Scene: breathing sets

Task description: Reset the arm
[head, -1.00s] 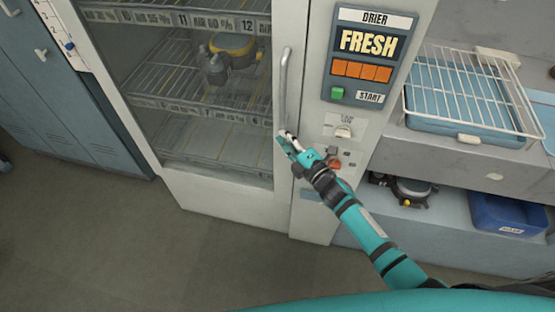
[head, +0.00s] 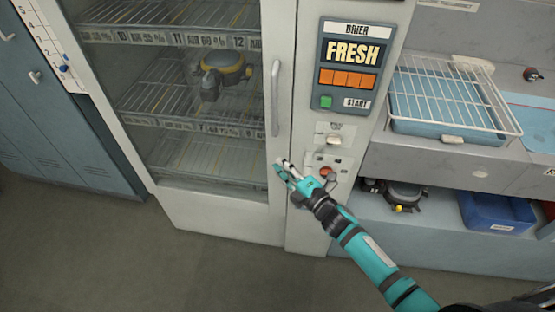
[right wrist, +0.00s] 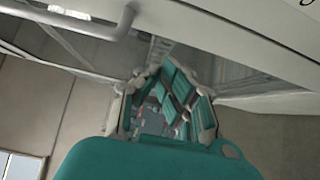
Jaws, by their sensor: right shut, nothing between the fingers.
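My right gripper (head: 284,172) is in front of the lower right edge of the drier cabinet's glass door, just below the vertical door handle (head: 275,98). It is shut and empty, and it looks apart from the handle. In the right wrist view the teal fingers (right wrist: 165,105) point towards the cabinet, and the grey handle (right wrist: 95,22) shows at the upper left. The drier door (head: 218,216) looks closed. My left gripper is not in view.
A breathing set with a yellow band (head: 223,72) sits on a rack inside the drier. To the right are a blue tray with a white wire rack (head: 450,95), another set (head: 398,194) on a lower shelf and a blue bin (head: 497,212). Blue lockers (head: 60,120) stand left. The floor in front is clear.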

